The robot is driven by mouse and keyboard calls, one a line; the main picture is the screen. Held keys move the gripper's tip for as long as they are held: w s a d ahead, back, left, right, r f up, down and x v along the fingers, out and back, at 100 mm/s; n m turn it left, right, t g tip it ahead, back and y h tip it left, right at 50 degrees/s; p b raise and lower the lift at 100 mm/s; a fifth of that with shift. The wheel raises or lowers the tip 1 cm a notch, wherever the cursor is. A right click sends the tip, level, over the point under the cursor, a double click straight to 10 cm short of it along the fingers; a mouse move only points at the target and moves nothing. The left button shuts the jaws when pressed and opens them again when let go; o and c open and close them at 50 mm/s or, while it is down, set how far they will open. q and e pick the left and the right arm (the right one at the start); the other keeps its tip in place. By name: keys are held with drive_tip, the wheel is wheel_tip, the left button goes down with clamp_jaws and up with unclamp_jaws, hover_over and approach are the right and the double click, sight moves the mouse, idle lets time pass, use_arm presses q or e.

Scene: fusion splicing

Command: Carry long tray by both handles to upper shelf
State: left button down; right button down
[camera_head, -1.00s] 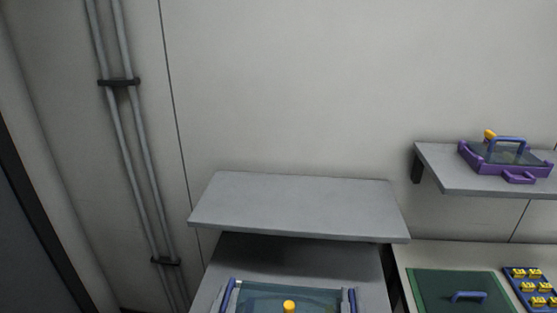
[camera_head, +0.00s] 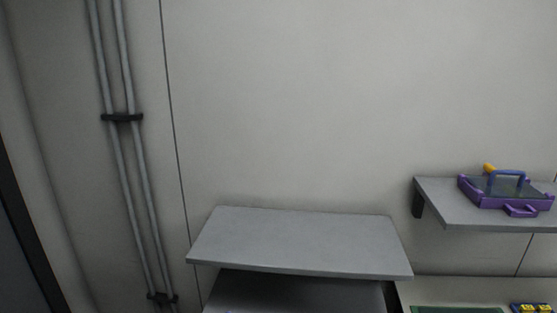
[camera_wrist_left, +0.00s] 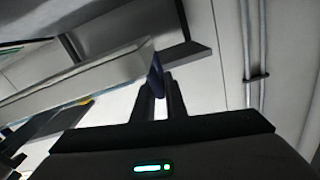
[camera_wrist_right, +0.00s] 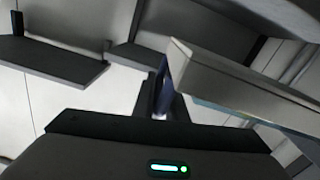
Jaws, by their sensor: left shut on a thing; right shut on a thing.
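The upper shelf (camera_head: 300,242) is a bare grey board against the wall, low in the middle of the head view. The long tray is below the head view's frame. In the left wrist view the pale tray side (camera_wrist_left: 85,85) runs off to the left, and my left gripper (camera_wrist_left: 160,92) is shut on its dark blue handle (camera_wrist_left: 155,75). In the right wrist view the tray (camera_wrist_right: 235,85) runs off to the right, and my right gripper (camera_wrist_right: 161,92) is shut on the other blue handle (camera_wrist_right: 161,72). The tray's contents are mostly hidden.
A lower grey surface (camera_head: 295,292) lies under the upper shelf. A wall shelf (camera_head: 460,210) at the right bears a purple tray (camera_head: 490,195) with a blue handle. A worktable (camera_head: 455,290) with a green mat (camera_head: 455,309) is below it. Pipes (camera_head: 135,200) run down the left wall.

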use_arm(q)
drive_tip(key=shift+w+a+r, duration=0.15)
drive_tip(key=shift+a+r, duration=0.05)
drive_tip(key=shift+a, duration=0.05)
use_arm(e)
drive_tip(key=shift+w+d+r, duration=0.1)
drive_tip(key=shift+d+r, duration=0.15)
